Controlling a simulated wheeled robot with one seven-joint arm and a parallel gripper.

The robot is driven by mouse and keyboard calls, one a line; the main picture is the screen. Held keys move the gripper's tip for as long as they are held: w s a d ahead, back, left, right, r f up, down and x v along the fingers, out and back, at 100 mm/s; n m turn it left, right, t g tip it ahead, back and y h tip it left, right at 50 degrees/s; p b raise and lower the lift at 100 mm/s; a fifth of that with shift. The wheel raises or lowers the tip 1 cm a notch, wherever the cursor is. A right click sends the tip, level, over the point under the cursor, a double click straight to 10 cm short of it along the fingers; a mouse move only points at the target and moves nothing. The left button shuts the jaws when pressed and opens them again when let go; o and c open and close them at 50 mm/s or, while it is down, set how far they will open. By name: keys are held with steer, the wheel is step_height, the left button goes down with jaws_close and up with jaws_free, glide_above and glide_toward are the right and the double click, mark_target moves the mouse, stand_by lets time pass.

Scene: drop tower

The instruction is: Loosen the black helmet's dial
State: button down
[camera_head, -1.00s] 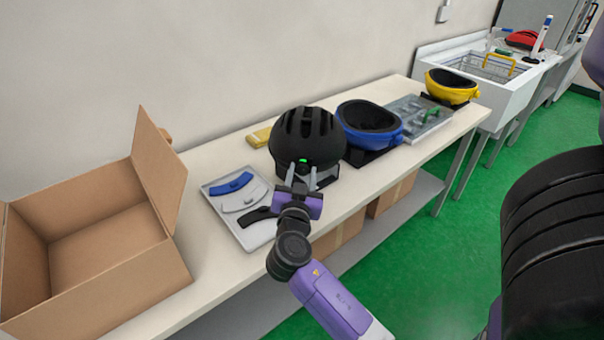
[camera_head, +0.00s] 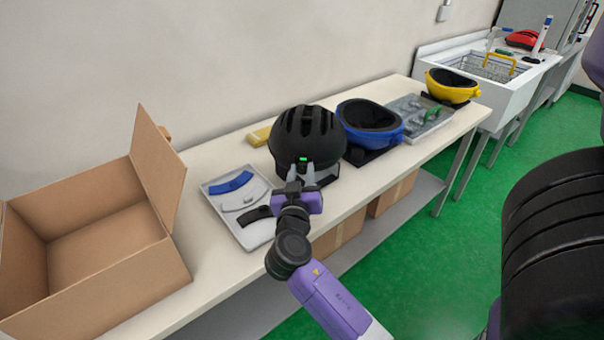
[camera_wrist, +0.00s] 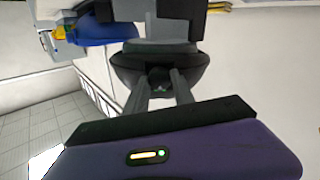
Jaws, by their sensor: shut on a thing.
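The black helmet (camera_head: 306,136) stands on a dark stand on the bench, its vented shell upward. A small bright green mark shows low on its near side, at the dial (camera_head: 303,158). My gripper (camera_head: 302,168) reaches this spot from the front, its fingers shut on the dial. In the wrist view, which is turned over, the helmet (camera_wrist: 160,62) fills the upper middle. The two fingers of my gripper (camera_wrist: 161,84) close on the dark round dial (camera_wrist: 159,78) there. The fingertips partly hide the dial.
An open cardboard box (camera_head: 95,225) stands on the left of the bench. A grey tray (camera_head: 226,212) with curved pads lies left of the helmet. A blue helmet (camera_head: 370,122), another tray (camera_head: 432,123) and a yellow helmet (camera_head: 452,86) stand to the right. A sink (camera_head: 500,80) lies beyond.

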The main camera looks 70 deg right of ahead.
steer(key=n, duration=0.4)
steer(key=shift+w+n+p, duration=0.1)
steer(key=shift+n+p, duration=0.2)
steer(key=shift+n, duration=0.1)
steer(key=n+p, duration=0.1)
steer(key=n, duration=0.3)
steer(key=shift+n+p, duration=0.3)
steer(key=n+p, duration=0.2)
steer(key=n, duration=0.2)
steer(key=n+p, duration=0.3)
steer(key=n, duration=0.2)
steer(key=n+p, duration=0.2)
steer(key=n, duration=0.1)
steer(key=shift+n, duration=0.3)
steer(key=n+p, duration=0.3)
steer(key=n, duration=0.1)
steer(key=shift+n+p, duration=0.3)
steer(key=shift+p, duration=0.05)
steer(key=n+p, duration=0.3)
steer(key=n, duration=0.1)
steer(key=shift+f, duration=0.1)
steer(key=shift+f+n+p, duration=0.1)
steer(key=shift+n+p, duration=0.65)
steer(key=shift+n, duration=1.25)
